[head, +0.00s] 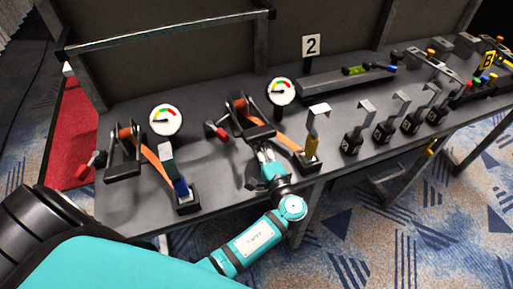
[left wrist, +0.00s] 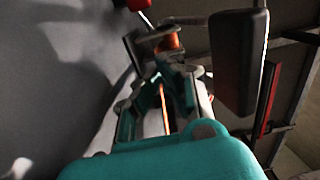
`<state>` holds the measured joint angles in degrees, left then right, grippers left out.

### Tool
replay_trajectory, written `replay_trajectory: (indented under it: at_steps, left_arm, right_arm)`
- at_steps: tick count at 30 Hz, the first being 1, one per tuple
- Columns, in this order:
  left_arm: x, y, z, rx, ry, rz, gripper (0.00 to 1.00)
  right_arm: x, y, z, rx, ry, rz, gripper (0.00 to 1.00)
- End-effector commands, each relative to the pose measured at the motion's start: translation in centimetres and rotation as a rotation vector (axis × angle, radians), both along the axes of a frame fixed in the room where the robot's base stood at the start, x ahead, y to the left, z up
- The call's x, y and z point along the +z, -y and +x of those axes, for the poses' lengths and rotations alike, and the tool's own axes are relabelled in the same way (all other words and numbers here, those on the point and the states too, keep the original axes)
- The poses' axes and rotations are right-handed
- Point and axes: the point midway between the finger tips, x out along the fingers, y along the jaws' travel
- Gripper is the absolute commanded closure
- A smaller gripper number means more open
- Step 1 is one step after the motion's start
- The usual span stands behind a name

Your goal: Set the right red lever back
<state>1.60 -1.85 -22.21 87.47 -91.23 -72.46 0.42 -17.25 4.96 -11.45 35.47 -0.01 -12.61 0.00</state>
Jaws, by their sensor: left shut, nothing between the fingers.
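A red knob (left wrist: 138,4) shows at the top of the left wrist view, close to the unit's orange roller (left wrist: 167,42). The left red lever (head: 84,171) is on the left winch unit, pointing down-left. My left gripper (head: 264,154) is shut and empty, just in front of the right unit, beside its orange strap (head: 284,140) and apart from the lever. Its fingers (left wrist: 165,85) also show in the left wrist view. My right gripper is out of view.
Two gauges (head: 167,120) (head: 281,91) stand behind the units. A yellow-handled post (head: 311,140) is right of my gripper, a blue one (head: 181,184) left. A dark block (left wrist: 240,60) is close to the wrist camera. Hooked stands (head: 354,138) line the right side.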

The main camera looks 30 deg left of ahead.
Motion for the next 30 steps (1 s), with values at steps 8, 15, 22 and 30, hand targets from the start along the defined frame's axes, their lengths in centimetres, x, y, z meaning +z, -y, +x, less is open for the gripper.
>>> replay_trajectory:
  at_steps: [8, 15, 22, 30]
  left_arm:
    - [0.2, -4.8, 4.0, 0.002, 0.0, 0.004, 1.0]
    - [0.2, -6.4, 1.7, 0.0, -0.004, 0.002, 1.0]
    - [0.0, -6.7, 0.7, 0.0, -0.001, -0.001, 1.0]
    - [0.0, -6.7, 0.6, 0.0, -0.001, 0.001, 1.0]
  right_arm:
    - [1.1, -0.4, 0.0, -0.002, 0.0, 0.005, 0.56]
    - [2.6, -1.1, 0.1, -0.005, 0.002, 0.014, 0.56]
    - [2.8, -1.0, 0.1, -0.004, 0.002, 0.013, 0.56]
    - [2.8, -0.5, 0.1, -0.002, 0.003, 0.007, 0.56]
